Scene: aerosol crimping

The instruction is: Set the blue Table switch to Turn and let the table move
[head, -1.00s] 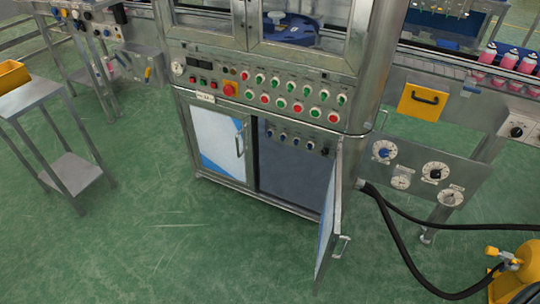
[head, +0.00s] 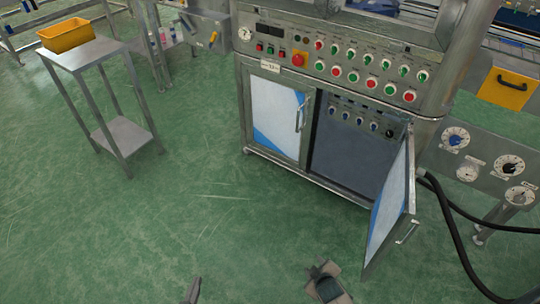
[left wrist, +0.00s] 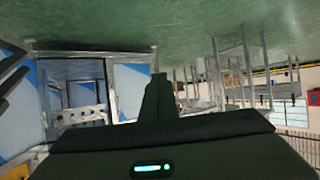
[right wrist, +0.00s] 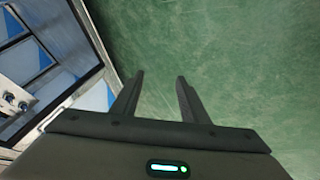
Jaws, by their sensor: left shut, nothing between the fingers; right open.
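A row of small selector switches (head: 359,121) sits on a panel inside the open cabinet bay, below the main button panel. Several look bluish and the one at the right end is black. Their labels and settings are too small to read, so I cannot tell which is the Table switch. My left gripper (head: 193,290) is at the bottom edge of the head view, low and left of the cabinet; its fingers show closed and empty in the left wrist view (left wrist: 157,95). My right gripper (head: 328,283) is in front of the cabinet, open and empty in the right wrist view (right wrist: 160,77).
The right cabinet door (head: 391,205) stands open towards me. The left door (head: 277,115) is shut. A main panel (head: 345,65) carries red and green buttons. A dial plate (head: 485,165) and black hoses (head: 450,225) are at right. A steel stand (head: 90,55) holds a yellow bin (head: 73,35).

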